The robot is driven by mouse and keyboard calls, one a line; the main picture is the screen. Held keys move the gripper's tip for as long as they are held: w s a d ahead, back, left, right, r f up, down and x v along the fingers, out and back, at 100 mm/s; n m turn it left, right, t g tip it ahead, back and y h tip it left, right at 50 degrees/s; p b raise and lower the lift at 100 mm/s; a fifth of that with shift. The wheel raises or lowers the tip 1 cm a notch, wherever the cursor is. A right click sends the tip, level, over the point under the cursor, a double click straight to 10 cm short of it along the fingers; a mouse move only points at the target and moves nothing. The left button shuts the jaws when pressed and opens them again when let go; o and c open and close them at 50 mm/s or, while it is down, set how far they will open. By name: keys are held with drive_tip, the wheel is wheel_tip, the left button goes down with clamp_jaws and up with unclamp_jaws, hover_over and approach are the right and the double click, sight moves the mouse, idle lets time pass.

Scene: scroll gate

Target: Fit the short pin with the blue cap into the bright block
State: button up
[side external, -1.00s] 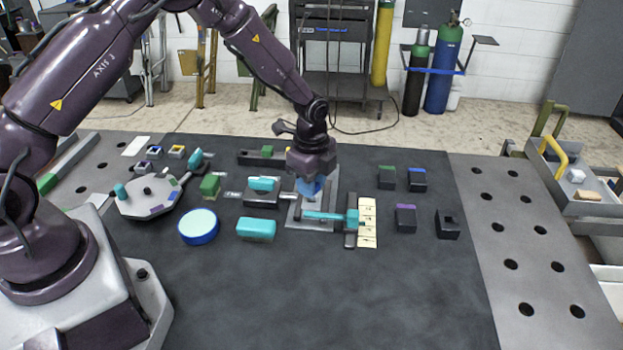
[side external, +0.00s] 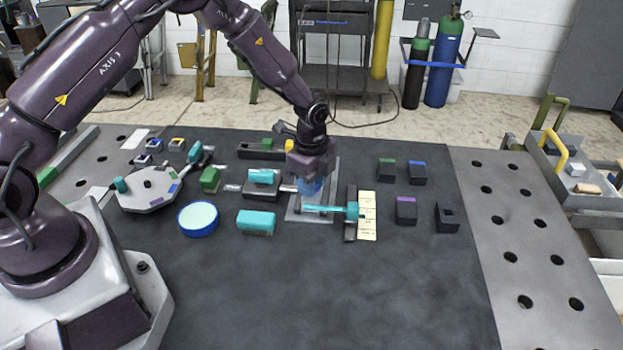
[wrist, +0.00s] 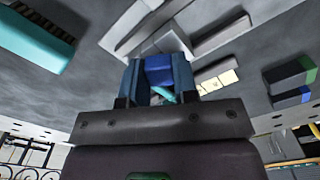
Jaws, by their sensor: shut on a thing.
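My gripper (side external: 311,188) points down over a pale grey plate (side external: 302,216) near the middle of the dark mat. In the wrist view my gripper (wrist: 159,78) is shut on a blue piece (wrist: 158,68), which looks like the blue cap of the short pin. The blue cap also shows under my gripper in the side view (side external: 309,187). The pale plate also shows in the wrist view (wrist: 152,22). I cannot tell for certain which part is the bright block.
A teal bar (side external: 330,209) lies close in front of my gripper, beside cream labelled tiles (side external: 367,216). A teal-topped block (side external: 262,178) stands left. A teal box (side external: 256,222) and a round blue tub (side external: 198,218) stand front left. Dark blocks (side external: 406,210) stand right. The front mat is clear.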

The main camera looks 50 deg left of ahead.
drive_tip(key=shift+f, duration=0.1)
drive_tip(key=o, duration=1.5)
drive_tip(key=shift+o, duration=0.2)
drive_tip(key=shift+r, duration=3.5)
